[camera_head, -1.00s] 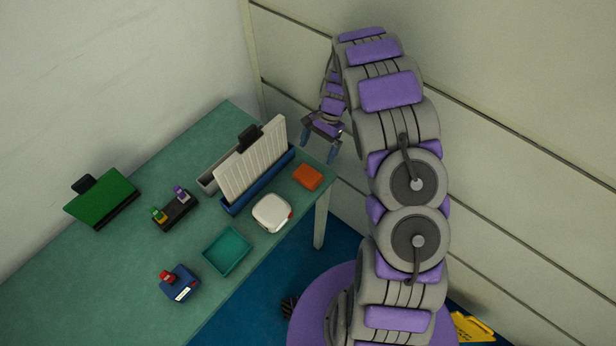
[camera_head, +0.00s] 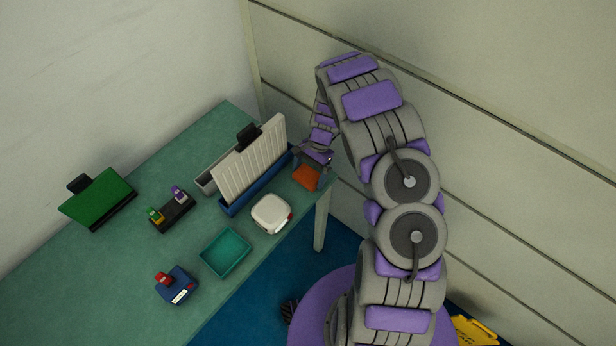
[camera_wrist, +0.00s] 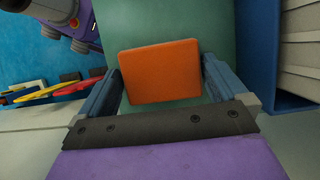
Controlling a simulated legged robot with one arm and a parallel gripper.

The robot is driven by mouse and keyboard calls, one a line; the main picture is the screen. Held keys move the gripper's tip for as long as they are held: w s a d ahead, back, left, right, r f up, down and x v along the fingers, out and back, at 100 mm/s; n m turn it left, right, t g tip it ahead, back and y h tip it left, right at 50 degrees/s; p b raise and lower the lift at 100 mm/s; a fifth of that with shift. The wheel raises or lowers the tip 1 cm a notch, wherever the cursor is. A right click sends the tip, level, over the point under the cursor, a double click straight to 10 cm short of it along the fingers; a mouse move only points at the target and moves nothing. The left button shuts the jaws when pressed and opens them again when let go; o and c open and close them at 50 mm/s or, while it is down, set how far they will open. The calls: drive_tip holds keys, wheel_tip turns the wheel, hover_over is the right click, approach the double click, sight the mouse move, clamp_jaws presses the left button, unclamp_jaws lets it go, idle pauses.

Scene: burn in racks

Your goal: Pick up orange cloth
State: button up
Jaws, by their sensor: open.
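The orange cloth (camera_head: 306,177) is a small folded rectangular block. It lies on the green table (camera_head: 70,280) near its far right corner. My gripper (camera_head: 310,172) is over the cloth, pointing down. In the wrist view the cloth (camera_wrist: 161,71) sits between the two blue fingers of my gripper (camera_wrist: 158,82), with a gap at each side. The gripper is open and empty. How far the fingertips are above the table is hard to tell.
A blue holder (camera_head: 228,206) with an upright white ribbed panel (camera_head: 250,165) stands just left of the cloth. A white rounded box (camera_head: 270,213), a teal tray (camera_head: 226,252) and a blue box with a red knob (camera_head: 177,285) lie nearer. The wall is close behind.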

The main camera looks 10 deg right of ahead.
sight(305, 177)
drive_tip(key=c, duration=0.7)
drive_tip(key=shift+r, duration=0.1)
drive_tip(key=shift+r, duration=0.55)
wheel_tip(305, 177, up, 2)
drive_tip(key=shift+r+p, duration=0.25)
drive_tip(key=shift+p, duration=0.25)
drive_tip(key=s, duration=0.5)
drive_tip(key=s+p, duration=0.1)
drive_tip(key=s, duration=0.4)
drive_tip(key=s+r, duration=0.1)
drive_tip(key=s, duration=0.5)
drive_tip(key=shift+r+p, duration=0.1)
drive_tip(key=shift+p, duration=0.2)
drive_tip(key=shift+c, duration=0.8)
drive_tip(key=o, duration=0.7)
drive_tip(key=c, duration=0.5)
